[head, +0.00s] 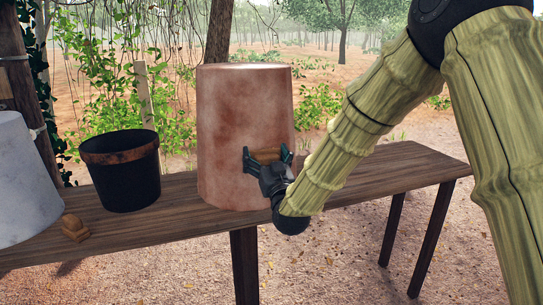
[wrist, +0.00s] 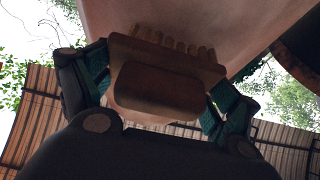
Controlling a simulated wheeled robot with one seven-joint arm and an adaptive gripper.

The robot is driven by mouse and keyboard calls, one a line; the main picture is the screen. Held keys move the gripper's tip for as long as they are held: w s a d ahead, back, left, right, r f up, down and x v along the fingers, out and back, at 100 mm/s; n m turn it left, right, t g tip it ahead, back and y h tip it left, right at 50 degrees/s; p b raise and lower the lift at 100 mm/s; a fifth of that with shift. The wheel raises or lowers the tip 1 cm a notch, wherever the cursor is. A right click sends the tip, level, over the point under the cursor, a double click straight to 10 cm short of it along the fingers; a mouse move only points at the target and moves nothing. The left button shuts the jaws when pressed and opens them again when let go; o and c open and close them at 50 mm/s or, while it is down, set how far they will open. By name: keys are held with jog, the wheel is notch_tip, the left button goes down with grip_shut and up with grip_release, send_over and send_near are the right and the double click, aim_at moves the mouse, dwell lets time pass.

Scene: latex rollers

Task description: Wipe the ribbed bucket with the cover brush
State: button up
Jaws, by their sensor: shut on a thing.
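A wooden brush (head: 266,156) is held between the fingers of my gripper (head: 267,161). In the wrist view the brush (wrist: 160,86) has a raised rounded block and a row of short tufts along its far edge. My gripper (wrist: 155,97) is shut on the brush's two ends. A large, stained reddish-brown bucket (head: 243,105) stands upside down on the table, its wider end low. The brush is at the lower right front of its wall, which fills the top of the wrist view (wrist: 200,20). The tufts appear at or very near the wall; contact is unclear.
A wooden table (head: 384,168) carries everything. A black bucket (head: 124,183) with a rusty rim stands left of the reddish one. A pale grey bucket (head: 17,185) is at the left edge, with a small wooden block (head: 74,227) near it. The table's right end is clear.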

aim_at(269, 162)
jog(key=shift+a, duration=0.35)
jog(key=shift+s+d+r, duration=0.1)
jog(key=shift+s+d, duration=0.2)
jog(key=shift+s, duration=0.65)
jog(key=shift+s+d+r, duration=0.1)
jog(key=shift+s+d, duration=0.2)
jog(key=shift+s, duration=0.7)
jog(key=shift+s+d+r, duration=0.1)
jog(key=shift+s+d, duration=0.2)
jog(key=shift+s, duration=0.65)
jog(key=shift+f, duration=0.1)
jog(key=s, duration=0.3)
jog(key=shift+d+b, duration=0.35)
jog(key=shift+d, duration=0.05)
